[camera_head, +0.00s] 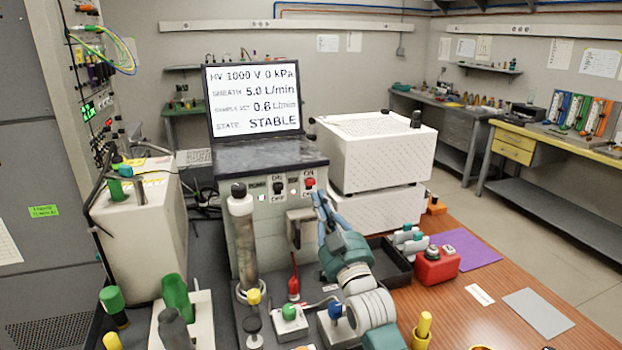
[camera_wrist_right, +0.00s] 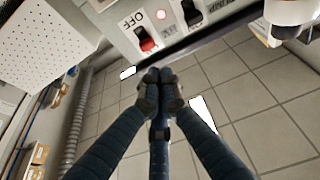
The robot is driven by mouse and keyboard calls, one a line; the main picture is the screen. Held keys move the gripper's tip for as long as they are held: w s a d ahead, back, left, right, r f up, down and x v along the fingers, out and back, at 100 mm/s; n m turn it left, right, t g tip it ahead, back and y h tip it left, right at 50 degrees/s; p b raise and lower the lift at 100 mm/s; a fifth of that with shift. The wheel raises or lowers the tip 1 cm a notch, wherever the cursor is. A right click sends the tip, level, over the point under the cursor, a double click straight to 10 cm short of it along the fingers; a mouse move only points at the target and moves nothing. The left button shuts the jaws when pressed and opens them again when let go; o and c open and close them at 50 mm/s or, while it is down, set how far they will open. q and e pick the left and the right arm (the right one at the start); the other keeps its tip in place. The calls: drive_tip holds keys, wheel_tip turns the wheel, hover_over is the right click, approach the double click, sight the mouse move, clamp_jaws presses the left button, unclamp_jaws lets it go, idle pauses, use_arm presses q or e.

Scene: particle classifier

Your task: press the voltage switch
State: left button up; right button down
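The grey classifier box (camera_head: 262,227) stands under the screen, with two switches on its front panel. One switch is red (camera_head: 310,183), with ON and OFF marks. The other is black (camera_head: 278,187). In the right wrist view the red switch (camera_wrist_right: 147,43) and the black switch (camera_wrist_right: 190,12) lie above the fingertips. I cannot read a voltage label at either switch. My right gripper (camera_head: 318,197) is close in front of and just below the red switch. In the wrist view its fingertips (camera_wrist_right: 160,78) are together, empty, and appear apart from the switch. My left gripper is out of view.
The screen (camera_head: 254,100) reads HV 1000 V, 0 kPa and STABLE. A metal cylinder (camera_head: 243,240) stands left of my right arm. A black tray (camera_head: 397,267) and a red container (camera_head: 436,265) lie to the right. A white perforated unit (camera_head: 376,150) stands behind.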

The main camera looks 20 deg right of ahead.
sight(308, 184)
drive_tip(key=p+x, duration=0.1)
drive_tip(key=x, duration=0.5)
drive_tip(key=shift+r, duration=0.1)
drive_tip(key=shift+x, duration=0.8)
drive_tip(key=shift+f+b, duration=0.75)
drive_tip(key=shift+f, duration=0.9)
drive_tip(key=shift+r, duration=0.1)
